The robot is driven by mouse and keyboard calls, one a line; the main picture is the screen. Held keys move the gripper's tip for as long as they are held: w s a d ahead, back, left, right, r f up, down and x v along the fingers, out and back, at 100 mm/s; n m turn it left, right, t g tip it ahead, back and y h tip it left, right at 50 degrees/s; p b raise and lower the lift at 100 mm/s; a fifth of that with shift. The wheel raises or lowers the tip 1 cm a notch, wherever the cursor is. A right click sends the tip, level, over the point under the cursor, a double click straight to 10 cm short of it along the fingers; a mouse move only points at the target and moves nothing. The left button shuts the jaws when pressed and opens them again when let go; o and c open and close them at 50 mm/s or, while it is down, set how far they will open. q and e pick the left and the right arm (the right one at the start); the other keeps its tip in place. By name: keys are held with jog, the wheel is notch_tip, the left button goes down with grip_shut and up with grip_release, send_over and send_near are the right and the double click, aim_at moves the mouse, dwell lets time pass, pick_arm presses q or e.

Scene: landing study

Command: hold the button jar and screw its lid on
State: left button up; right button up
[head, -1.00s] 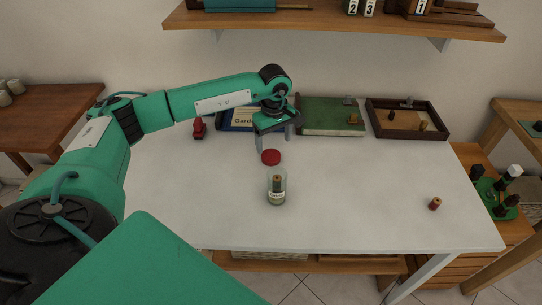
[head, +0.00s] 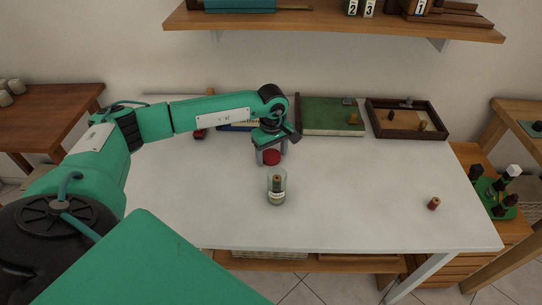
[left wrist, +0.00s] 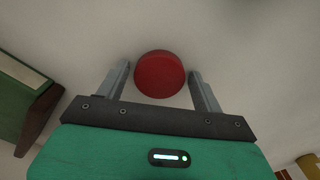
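The button jar (head: 277,188) is a clear glass jar with a label, standing upright and uncovered on the white table, with something brown and reddish inside. Its red round lid (head: 271,157) lies on the table just behind the jar. My left gripper (head: 271,160) is low over the lid, pointing down. In the left wrist view the red lid (left wrist: 160,74) sits between the two grey fingertips (left wrist: 160,80), with a gap on each side, so the fingers are open and apart from it. The right gripper is not in view.
The white table (head: 360,200) is mostly clear. A small reddish spool (head: 434,203) stands at the right. A green book or board (head: 330,117) and a dark wooden tray (head: 374,128) lie along the back. A wooden shelf (head: 330,20) hangs above.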

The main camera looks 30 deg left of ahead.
aim_at(272, 156)
pick_arm(q)
jog(key=c, duration=0.7)
jog(key=shift+r, duration=0.15)
jog(key=shift+r+b, duration=0.3)
jog(key=shift+r, duration=9.6)
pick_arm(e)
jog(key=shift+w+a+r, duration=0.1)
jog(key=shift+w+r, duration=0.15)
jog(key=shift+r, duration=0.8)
